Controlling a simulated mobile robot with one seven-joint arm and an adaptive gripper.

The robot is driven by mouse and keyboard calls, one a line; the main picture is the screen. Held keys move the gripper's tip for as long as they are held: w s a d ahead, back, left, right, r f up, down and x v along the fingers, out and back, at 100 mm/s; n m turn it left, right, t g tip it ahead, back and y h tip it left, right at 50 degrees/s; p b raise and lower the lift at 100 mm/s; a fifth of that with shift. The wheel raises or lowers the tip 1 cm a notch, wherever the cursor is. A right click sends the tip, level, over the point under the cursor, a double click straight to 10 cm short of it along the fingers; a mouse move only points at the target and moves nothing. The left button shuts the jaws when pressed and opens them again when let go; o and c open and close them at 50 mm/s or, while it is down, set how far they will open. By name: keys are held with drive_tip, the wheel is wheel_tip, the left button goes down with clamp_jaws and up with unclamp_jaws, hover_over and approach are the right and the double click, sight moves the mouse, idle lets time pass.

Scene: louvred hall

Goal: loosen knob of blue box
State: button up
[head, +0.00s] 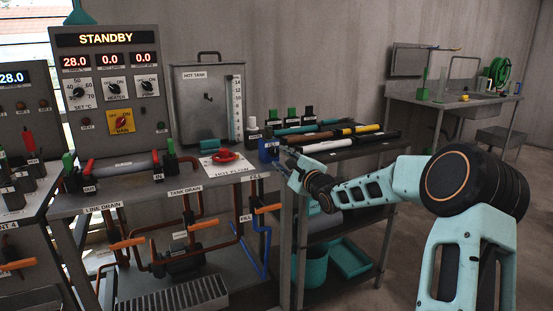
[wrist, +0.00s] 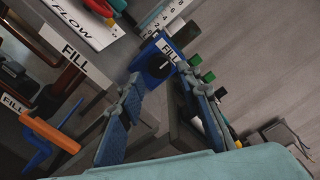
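The blue box (head: 268,151) stands at the right end of the grey bench, beside the hot flow plate. In the wrist view the blue box (wrist: 146,58) carries a white FILL label and a round black knob (wrist: 158,66) with a white mark. My gripper (head: 284,166) is close in front of the box, at its right side in the head view. In the wrist view my gripper (wrist: 162,84) is open, its two blue-padded fingers apart, with the knob showing in the gap between the tips. I see no clear contact. The knob is not clear in the head view.
A hot flow plate with a red handwheel (head: 225,156) lies left of the box. An orange fill valve handle (head: 267,209) is below. A dark cart (head: 345,150) with tools stands right, behind my arm. The hot tank (head: 205,100) stands behind.

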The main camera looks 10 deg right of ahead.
sight(275, 153)
drive_tip(key=shift+b+x, duration=0.35)
drive_tip(key=shift+x, duration=1.7)
drive_tip(key=shift+c, duration=0.5)
clamp_jaws()
